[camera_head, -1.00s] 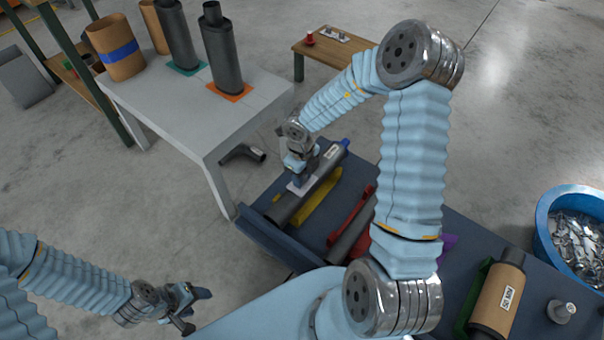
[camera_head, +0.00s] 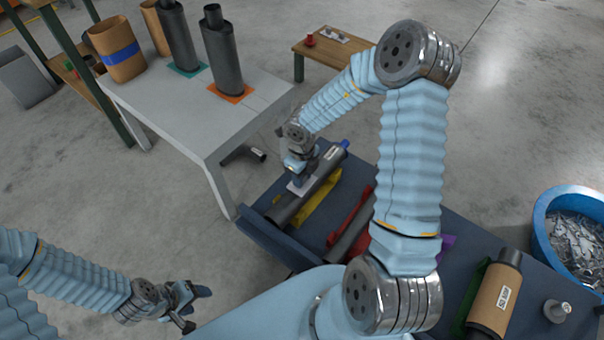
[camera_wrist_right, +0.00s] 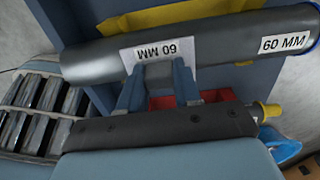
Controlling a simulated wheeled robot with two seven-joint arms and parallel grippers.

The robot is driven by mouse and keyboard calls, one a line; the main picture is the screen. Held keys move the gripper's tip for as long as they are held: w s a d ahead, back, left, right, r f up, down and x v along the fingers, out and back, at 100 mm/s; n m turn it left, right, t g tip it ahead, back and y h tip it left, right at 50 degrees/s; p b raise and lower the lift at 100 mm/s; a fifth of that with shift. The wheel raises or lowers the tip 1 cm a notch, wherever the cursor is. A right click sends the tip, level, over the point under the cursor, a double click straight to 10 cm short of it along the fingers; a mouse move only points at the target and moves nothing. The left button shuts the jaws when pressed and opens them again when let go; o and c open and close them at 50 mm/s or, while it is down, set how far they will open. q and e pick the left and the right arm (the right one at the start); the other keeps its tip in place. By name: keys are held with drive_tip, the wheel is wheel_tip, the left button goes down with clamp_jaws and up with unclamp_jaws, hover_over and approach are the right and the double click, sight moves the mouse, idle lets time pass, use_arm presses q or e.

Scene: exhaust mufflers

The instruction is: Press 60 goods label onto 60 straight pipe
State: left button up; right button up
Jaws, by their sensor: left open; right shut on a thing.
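My right gripper (camera_head: 298,185) is shut on a white "60 MM" goods label (camera_wrist_right: 160,52), whose print shows upside down in the right wrist view. The label is against or just in front of the pipe's side; I cannot tell if it touches. The pipe also shows in the head view (camera_head: 284,208), partly hidden by my gripper. My left gripper (camera_head: 196,305) is open and empty, away from the bench.
The blue bench (camera_head: 262,232) also holds red and yellow holders and a brown-wrapped muffler (camera_head: 497,294). A white table (camera_head: 185,108) with dark upright mufflers stands at the left. A blue tub (camera_head: 546,237) of metal scrap is at the right. A wooden bench (camera_head: 318,52) stands behind.

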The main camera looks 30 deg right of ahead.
drive_tip(key=shift+r, duration=0.2)
use_arm(q)
drive_tip(key=shift+r, duration=0.25)
use_arm(e)
drive_tip(key=shift+f, duration=0.6)
idle(0.4)
wheel_tip(320, 180, up, 3)
drive_tip(key=p, duration=0.3)
drive_tip(key=shift+p, duration=0.4)
drive_tip(key=shift+r+p, duration=1.05)
drive_tip(key=shift+p, duration=0.35)
drive_tip(key=shift+r, duration=0.15)
use_arm(q)
wheel_tip(320, 180, up, 6)
drive_tip(key=d, duration=0.1)
drive_tip(key=shift+s+d+r, duration=0.2)
drive_tip(key=shift+s, duration=0.05)
use_arm(e)
drive_tip(key=shift+r, duration=0.85)
